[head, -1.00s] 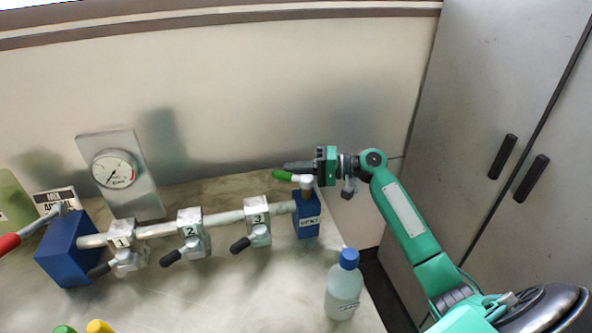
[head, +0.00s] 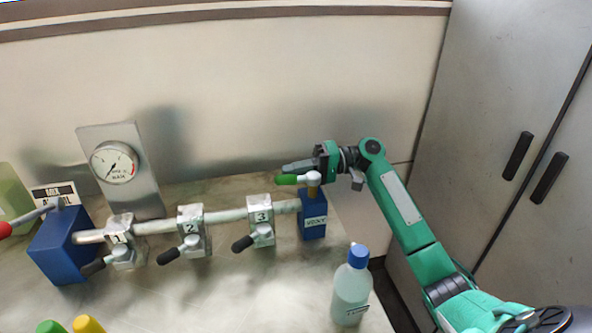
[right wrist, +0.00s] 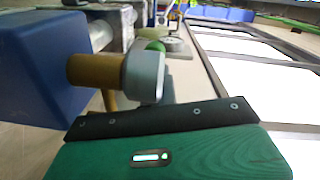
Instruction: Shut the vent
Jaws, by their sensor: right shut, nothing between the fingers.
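The vent is a blue block (head: 313,222) labelled VENT at the right end of the pipe. On top it has a brass stem and a white hub with a green handle (head: 288,180) that points left, roughly along the pipe. My right gripper (head: 290,166) is shut and empty, just behind the green handle, with its fingers pointing left. I cannot tell whether it touches the handle. In the right wrist view the blue block (right wrist: 40,75), the brass stem (right wrist: 95,70) and the grey hub (right wrist: 145,75) are close by; the handle's green end shows past the hub. My left gripper is not in view.
Valves 1 (head: 120,240), 2 (head: 192,230) and 3 (head: 261,220) sit along the pipe with black handles. A gauge (head: 115,162) stands behind. A blue-capped bottle (head: 351,290) stands in front of the vent. A blue box (head: 62,245) with a red-handled lever is at left.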

